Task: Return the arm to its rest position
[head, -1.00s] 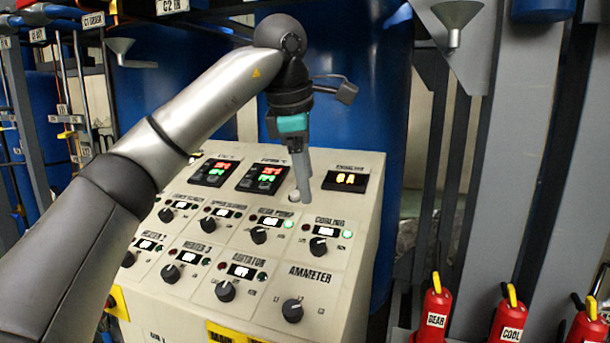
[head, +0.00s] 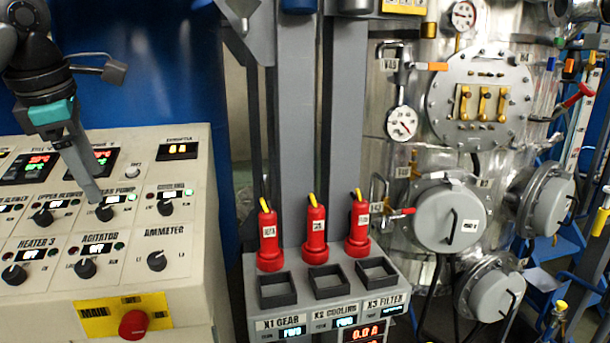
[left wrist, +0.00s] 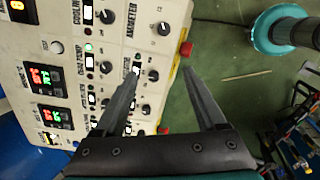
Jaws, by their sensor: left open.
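My left arm comes in from the upper left of the head view. Its left gripper (head: 96,196) points down in front of the control panel (head: 190,230), with its tips overlapping the area by the pump knob (head: 105,212). In the left wrist view the same gripper (left wrist: 160,72) shows two fingers spread wide with nothing held between them. The panel knobs and displays show behind and left of the fingers there. The head view alone does not show how far the tips are from the panel. My right gripper is not in view.
A grey stand (head: 325,262) holds red-handled plugs, including one (head: 316,228), above dark square sockets. A red button (head: 133,323) sits at the panel's lower front. A metal vessel (head: 480,100) with gauges and valves stands at right. Green floor (left wrist: 235,110) shows right of the fingers.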

